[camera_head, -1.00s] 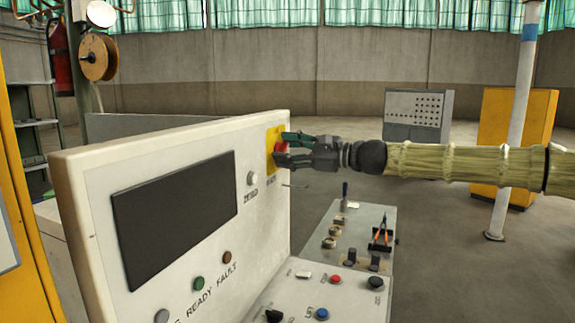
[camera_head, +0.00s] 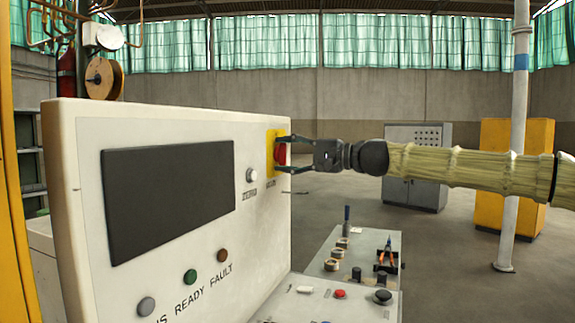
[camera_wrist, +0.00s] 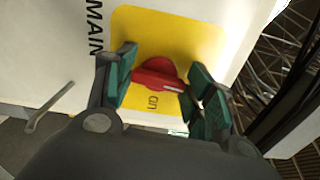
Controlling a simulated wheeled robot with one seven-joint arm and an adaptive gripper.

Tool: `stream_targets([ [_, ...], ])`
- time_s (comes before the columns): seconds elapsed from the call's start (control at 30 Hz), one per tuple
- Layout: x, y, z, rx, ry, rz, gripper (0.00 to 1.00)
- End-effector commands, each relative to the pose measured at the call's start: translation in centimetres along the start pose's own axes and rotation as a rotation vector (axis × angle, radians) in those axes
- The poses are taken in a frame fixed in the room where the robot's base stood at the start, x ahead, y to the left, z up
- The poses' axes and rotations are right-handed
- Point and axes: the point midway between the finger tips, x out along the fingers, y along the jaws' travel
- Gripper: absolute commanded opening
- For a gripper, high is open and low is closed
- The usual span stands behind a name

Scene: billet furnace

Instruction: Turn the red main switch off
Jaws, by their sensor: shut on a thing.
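The red main switch (camera_head: 281,153) sits on a yellow plate (camera_head: 270,152) at the right end of the white panel. In the wrist view the red knob (camera_wrist: 158,75) carries a white line on its right part. The yellow plate (camera_wrist: 190,35) has an "ON" mark below the knob, and "MAIN" is printed to the left. My gripper (camera_head: 289,155) reaches in from the right, with one finger above and one below the knob. In the wrist view my gripper's green-padded fingers (camera_wrist: 160,82) flank the knob's two ends and are shut on it. Exact contact at the right finger is hard to see.
A white button (camera_head: 252,175) and a dark screen (camera_head: 170,197) lie left of the switch. A lower console (camera_head: 335,312) with buttons juts out below, and a bench (camera_head: 385,243) with tools stands behind it. Grey and yellow cabinets (camera_head: 515,150) stand farther back.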

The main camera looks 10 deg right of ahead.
Motion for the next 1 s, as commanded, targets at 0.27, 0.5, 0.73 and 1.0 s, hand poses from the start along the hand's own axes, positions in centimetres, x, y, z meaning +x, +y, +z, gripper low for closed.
stream_targets([
  [0.27,-0.07,-0.22,-0.14,-0.091,0.004,-0.004,0.29],
  [0.5,-0.08,-0.32,-0.13,-0.112,0.004,-0.004,0.29],
  [0.73,-0.08,-0.34,-0.14,-0.112,0.005,-0.004,0.29],
  [1.0,-0.1,-0.2,-0.11,-0.11,0.003,-0.003,0.75],
])
